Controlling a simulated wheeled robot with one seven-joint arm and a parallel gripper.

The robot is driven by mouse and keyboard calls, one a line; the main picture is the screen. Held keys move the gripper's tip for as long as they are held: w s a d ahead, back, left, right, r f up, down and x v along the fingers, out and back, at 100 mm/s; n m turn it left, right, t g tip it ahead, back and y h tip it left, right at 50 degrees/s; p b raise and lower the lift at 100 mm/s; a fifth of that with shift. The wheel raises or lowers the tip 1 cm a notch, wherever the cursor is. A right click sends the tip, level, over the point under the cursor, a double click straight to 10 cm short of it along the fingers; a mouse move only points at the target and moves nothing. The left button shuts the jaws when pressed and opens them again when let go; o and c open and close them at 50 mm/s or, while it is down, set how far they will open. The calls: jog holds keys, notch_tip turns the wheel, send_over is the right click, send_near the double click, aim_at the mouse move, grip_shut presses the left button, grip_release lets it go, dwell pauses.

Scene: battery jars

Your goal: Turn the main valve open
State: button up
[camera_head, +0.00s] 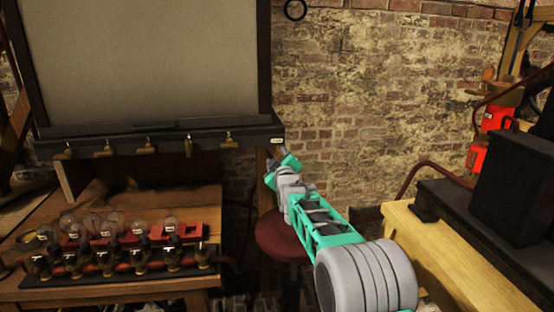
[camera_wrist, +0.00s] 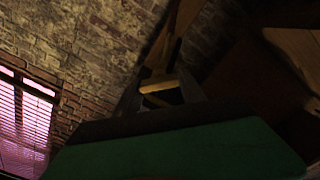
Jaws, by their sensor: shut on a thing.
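My gripper (camera_head: 279,154) reaches up to the right end of the dark rail under the large grey panel. In the wrist view its two dark fingers (camera_wrist: 158,93) stand on either side of a small brass-coloured bar (camera_wrist: 157,85), and the gripper is shut on it. The bar looks like the handle of the main valve, but most of its body is hidden by the gripper and in shadow. In the head view the handle cannot be made out behind my gripper. Several small brass taps (camera_head: 188,146) hang in a row along the same rail, to the left.
A wooden bench on the left carries glass bulbs (camera_head: 171,224) and a row of dark knobs (camera_head: 103,262). A round dark red stool (camera_head: 277,237) stands below my arm. A pale wooden table (camera_head: 408,229) with a black box (camera_head: 508,182) is at right.

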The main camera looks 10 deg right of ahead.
jog(key=o, duration=1.4)
jog(key=shift+a, duration=0.1)
jog(key=shift+c, duration=0.2)
jog(key=shift+r, duration=0.1)
